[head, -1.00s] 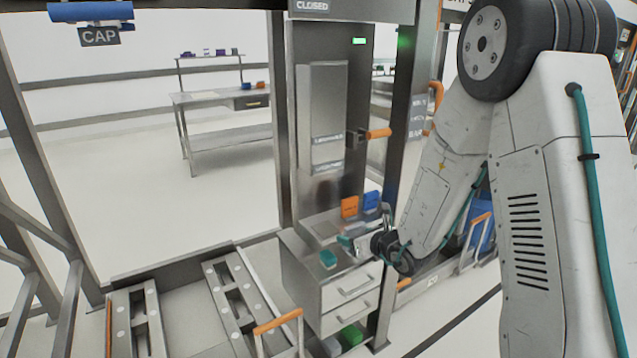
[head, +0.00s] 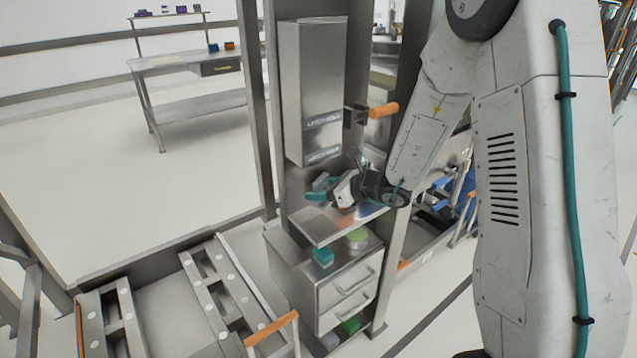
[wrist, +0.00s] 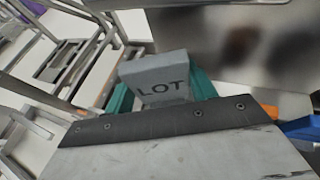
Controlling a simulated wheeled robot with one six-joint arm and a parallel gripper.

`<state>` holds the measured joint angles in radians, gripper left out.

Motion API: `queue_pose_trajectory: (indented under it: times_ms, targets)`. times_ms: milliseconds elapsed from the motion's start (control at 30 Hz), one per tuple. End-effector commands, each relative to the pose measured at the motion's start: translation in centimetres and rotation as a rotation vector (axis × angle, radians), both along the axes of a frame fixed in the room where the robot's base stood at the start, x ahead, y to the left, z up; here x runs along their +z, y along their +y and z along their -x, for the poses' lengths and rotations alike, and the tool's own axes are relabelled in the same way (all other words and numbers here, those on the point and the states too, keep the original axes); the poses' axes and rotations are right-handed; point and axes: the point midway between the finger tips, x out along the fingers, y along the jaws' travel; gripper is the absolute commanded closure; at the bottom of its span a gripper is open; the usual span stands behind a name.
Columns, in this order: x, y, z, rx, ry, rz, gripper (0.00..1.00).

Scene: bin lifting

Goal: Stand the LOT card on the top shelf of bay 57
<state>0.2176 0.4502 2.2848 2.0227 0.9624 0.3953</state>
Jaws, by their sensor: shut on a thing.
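My gripper (head: 318,190) has teal fingers and is shut on the LOT card. In the wrist view the card (wrist: 158,72) is a small grey plate between the teal fingers (wrist: 200,85), with "LOT" readable on its face. In the head view the card is too small to make out clearly. The gripper is above a metal shelf (head: 318,230) over a drawer cabinet, apart from it as far as I can tell. No bay number is readable, so I cannot tell which bay this is.
A teal block (head: 322,256) and a green round thing (head: 357,237) are on the cabinet (head: 335,290). Orange (wrist: 270,111) and blue (wrist: 300,127) things show at right in the wrist view.

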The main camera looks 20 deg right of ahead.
Motion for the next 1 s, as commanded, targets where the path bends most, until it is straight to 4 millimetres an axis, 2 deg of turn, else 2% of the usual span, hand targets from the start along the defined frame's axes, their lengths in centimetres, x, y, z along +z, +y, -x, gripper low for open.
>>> queue_pose_trajectory:
  times_ms: [500,700,1000]
  targets:
    - [-5.2,0.1,0.0,0.0,0.001,-0.002,0.72]
    - [-6.3,0.0,0.0,-0.002,0.001,-0.001,0.72]
    - [-6.4,0.0,0.0,-0.002,-0.001,0.0,0.72]
